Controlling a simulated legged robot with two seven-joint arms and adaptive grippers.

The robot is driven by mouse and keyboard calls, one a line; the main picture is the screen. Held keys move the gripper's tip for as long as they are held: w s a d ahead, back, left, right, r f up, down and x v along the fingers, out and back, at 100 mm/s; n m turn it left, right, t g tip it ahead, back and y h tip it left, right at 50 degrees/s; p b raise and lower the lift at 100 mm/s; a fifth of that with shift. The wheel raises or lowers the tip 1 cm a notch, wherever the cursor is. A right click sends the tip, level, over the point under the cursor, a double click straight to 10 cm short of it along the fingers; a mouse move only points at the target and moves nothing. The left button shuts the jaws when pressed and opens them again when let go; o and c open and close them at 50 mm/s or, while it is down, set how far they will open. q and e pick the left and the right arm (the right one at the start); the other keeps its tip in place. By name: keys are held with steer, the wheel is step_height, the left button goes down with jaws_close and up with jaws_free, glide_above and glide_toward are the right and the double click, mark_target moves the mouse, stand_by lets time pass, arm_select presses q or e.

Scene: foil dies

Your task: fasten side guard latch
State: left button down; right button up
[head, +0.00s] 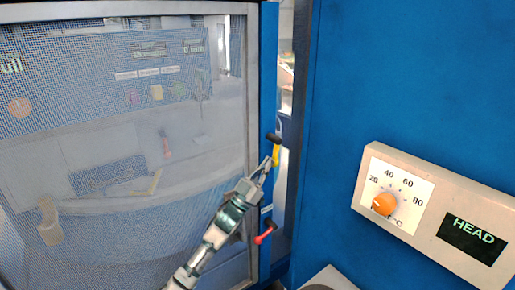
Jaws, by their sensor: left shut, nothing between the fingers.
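The side guard (252,70) is a mesh panel in a grey frame, filling the left of the head view. On the blue strip at its right edge is a dark knob or catch (273,138) with a yellow piece (276,155) just below it. Lower on the same strip is a red-handled lever (265,234), tilted down to the left. I cannot tell which of these is the latch. My left gripper (266,165) is shut and empty, its tips close beside the yellow piece; I cannot tell whether they touch. My right gripper is not in view.
A blue machine wall (340,90) stands to the right of a narrow gap. A beige control box (430,225) on it carries an orange dial (384,203) and a display reading HEAD. Behind the mesh, a panel with coloured buttons shows faintly.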

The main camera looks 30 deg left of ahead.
arm_select(q)
steer(key=shift+w+f, duration=0.15)
stand_by(0.5)
step_height(320, 180, up, 10)
stand_by(0.5)
steer(key=shift+a+f, duration=0.1)
